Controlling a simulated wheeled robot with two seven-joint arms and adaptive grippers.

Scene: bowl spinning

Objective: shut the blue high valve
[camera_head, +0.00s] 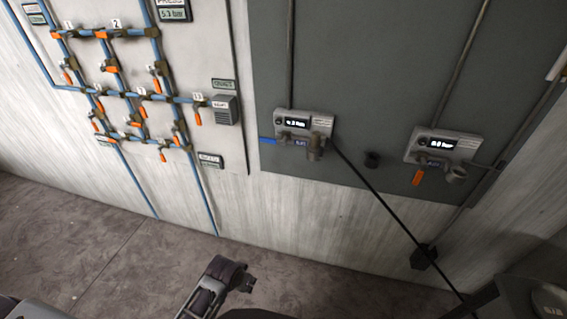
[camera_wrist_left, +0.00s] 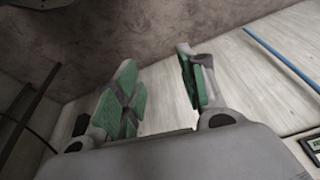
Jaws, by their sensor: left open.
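A grey valve unit (camera_head: 304,127) with a lit display is mounted on the dark grey wall panel. A blue handle (camera_head: 267,141) sticks out level to its left, the only blue valve handle I can make out; its small label is too blurred to read. My left gripper (camera_head: 244,282) is low in the head view, below and left of the unit and well apart from it. In the left wrist view its green-padded fingers (camera_wrist_left: 162,92) are spread with nothing between them. My right gripper is not in view.
A second unit (camera_head: 445,146) with an orange handle (camera_head: 417,177) hangs to the right. A white board (camera_head: 215,60) with blue pipes and several orange valves is at left. A black hose (camera_head: 385,205) runs down from the middle unit. Open floor (camera_head: 100,245) lies below the wall.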

